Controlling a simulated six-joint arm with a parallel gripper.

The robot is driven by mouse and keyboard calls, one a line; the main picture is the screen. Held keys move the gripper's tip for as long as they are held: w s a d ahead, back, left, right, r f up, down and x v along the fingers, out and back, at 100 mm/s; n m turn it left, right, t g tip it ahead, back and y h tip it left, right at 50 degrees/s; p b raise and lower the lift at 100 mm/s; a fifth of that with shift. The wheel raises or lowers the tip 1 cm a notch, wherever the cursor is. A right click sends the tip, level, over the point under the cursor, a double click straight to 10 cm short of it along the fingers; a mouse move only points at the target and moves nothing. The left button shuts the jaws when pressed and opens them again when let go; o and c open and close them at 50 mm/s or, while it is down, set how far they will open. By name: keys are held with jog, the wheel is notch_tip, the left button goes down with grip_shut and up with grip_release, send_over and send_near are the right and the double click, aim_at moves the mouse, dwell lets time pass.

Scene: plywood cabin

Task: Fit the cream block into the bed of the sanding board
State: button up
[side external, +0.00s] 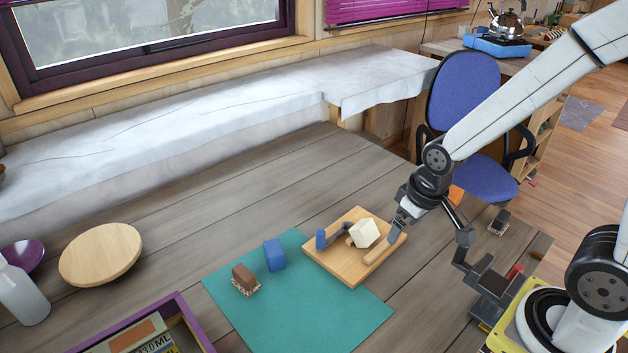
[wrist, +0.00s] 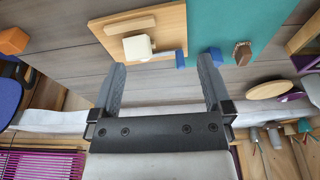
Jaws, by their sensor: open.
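The cream block (side external: 364,233) rests tilted on the light wooden sanding board (side external: 345,272), against a dark grey piece (side external: 338,236) with a blue end. I cannot tell how it sits in the bed. A wooden strip (side external: 384,249) lies along the board's right side. In the wrist view the cream block (wrist: 137,47) shows just beyond my fingertips, near the board's edge (wrist: 174,10). My gripper (side external: 398,222) is open and empty, above the board's right side and right of the block; its spread fingers also show in the wrist view (wrist: 160,68).
A teal mat (side external: 300,320) lies under part of the board, with a blue block (side external: 274,255) and a brown brush (side external: 245,279) on it. An orange block (side external: 455,194) and dark brush (side external: 500,221) are at right. A round wooden board (side external: 100,253) and purple-edged box (side external: 192,325) stand left.

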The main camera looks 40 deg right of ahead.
jog(key=w+d+f+g, duration=0.1)
jog(key=w+d+f, duration=0.25)
jog(key=w, duration=0.55)
jog(key=n+g, duration=0.1)
jog(key=g, duration=0.1)
send_over(366, 223)
notch_tip(366, 223, down, 5)
jog(key=shift+a+f, duration=0.1)
jog(key=shift+f, duration=0.05)
jog(key=shift+s+f, duration=0.1)
jog(key=shift+f, duration=1.2)
jog(key=shift+f, duration=2.6)
jog(key=c, duration=1.1)
jog(key=shift+r, duration=0.1)
